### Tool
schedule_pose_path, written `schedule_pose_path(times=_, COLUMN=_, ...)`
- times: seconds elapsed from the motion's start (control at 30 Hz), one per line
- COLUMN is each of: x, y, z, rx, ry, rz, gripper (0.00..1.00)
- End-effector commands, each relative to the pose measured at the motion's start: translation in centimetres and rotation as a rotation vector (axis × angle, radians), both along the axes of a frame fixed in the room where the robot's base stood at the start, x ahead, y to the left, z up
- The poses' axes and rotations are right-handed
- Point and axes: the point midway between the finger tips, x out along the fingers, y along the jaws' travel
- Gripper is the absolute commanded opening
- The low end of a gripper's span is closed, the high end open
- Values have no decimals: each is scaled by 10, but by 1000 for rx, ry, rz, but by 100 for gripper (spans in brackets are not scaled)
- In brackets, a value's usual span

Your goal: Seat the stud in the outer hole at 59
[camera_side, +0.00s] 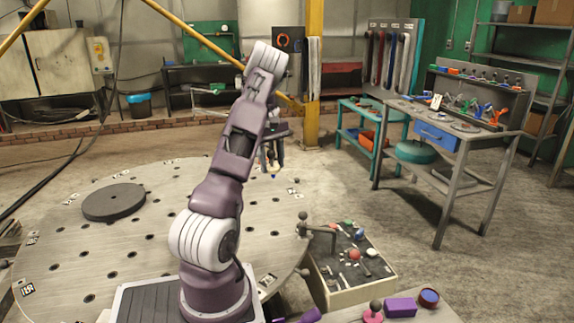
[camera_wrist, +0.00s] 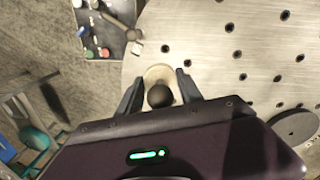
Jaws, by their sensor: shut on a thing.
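My gripper (camera_side: 271,158) hangs over the far right part of a large round steel plate (camera_side: 150,230) with dark holes. In the wrist view the two dark fingers of my gripper (camera_wrist: 158,88) stand on either side of a dark round knob (camera_wrist: 160,97), which I take as the top of the stud. A pale round disc shows just beyond the knob, between the fingers, near the plate's edge. The stud's lower end is hidden in the wrist view and too small to make out from the side. Small white label cards lie near the plate's rim; I cannot read 59 on any.
A dark round disc (camera_side: 113,202) lies on the plate at the left. A bin of loose parts (camera_side: 350,258) stands beside the plate's right edge; it also shows at the top of the wrist view (camera_wrist: 105,27). A workbench (camera_side: 450,125) stands farther right. Much of the plate is bare.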

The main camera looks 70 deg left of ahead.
Motion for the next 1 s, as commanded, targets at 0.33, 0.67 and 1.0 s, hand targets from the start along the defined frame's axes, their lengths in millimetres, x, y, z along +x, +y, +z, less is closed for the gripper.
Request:
schedule_pose_path(times=0.33, x=1, y=-3, z=-88, rx=-8, ry=41, rz=-6, gripper=1)
schedule_pose_path(times=0.67, x=2, y=-2, z=-146, rx=-5, ry=65, rz=-7, gripper=1)
schedule_pose_path(times=1.0, x=2, y=-2, z=-183, rx=-5, ry=65, rz=-8, gripper=1)
